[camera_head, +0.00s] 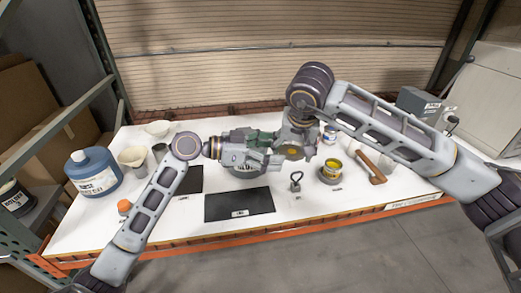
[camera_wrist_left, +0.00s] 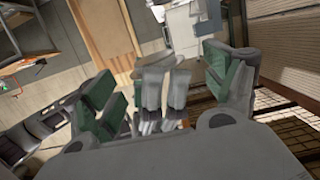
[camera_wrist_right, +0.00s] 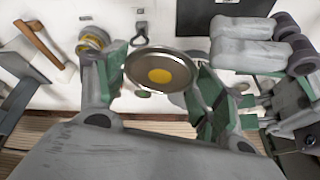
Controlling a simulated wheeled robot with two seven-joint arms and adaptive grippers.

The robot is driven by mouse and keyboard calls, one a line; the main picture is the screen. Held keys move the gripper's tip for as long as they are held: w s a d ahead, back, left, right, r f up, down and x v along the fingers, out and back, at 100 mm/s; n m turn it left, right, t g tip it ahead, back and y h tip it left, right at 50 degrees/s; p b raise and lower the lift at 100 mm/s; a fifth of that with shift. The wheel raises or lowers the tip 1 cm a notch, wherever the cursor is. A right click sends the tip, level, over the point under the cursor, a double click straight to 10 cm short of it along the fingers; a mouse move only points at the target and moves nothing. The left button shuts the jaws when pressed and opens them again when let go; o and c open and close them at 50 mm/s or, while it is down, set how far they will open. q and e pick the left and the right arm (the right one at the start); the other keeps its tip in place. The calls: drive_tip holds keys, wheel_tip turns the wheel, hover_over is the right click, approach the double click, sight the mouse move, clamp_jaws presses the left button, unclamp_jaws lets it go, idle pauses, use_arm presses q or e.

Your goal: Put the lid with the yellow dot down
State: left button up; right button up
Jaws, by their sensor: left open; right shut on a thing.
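The lid with the yellow dot is a round metal disc (camera_wrist_right: 148,65) in the right wrist view, its yellow dot (camera_wrist_right: 159,76) facing that camera. My right gripper (camera_wrist_right: 160,85) is shut on the lid, with green-padded fingers at its two sides. In the head view the lid (camera_head: 292,152) is partly hidden by my right gripper (camera_head: 297,143), above the table. My left gripper (camera_head: 262,150) is open, close beside the right one. Its spread fingers (camera_wrist_left: 165,90) show in the left wrist view. I cannot tell whether the grippers touch.
An open can with yellow contents (camera_head: 331,168) stands on the white table (camera_head: 330,203), right of a hooked weight (camera_head: 296,182). A black mat (camera_head: 240,205) lies at the front. A wooden-handled tool (camera_head: 371,167) lies right. A blue jug (camera_head: 92,172) stands left.

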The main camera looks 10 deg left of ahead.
sight(283, 151)
use_arm(q)
drive_tip(key=shift+x, duration=2.9)
drive_tip(key=c, duration=1.1)
drive_tip(key=shift+f, duration=0.1)
use_arm(e)
drive_tip(key=o, duration=0.8)
drive_tip(key=shift+s+a, duration=0.1)
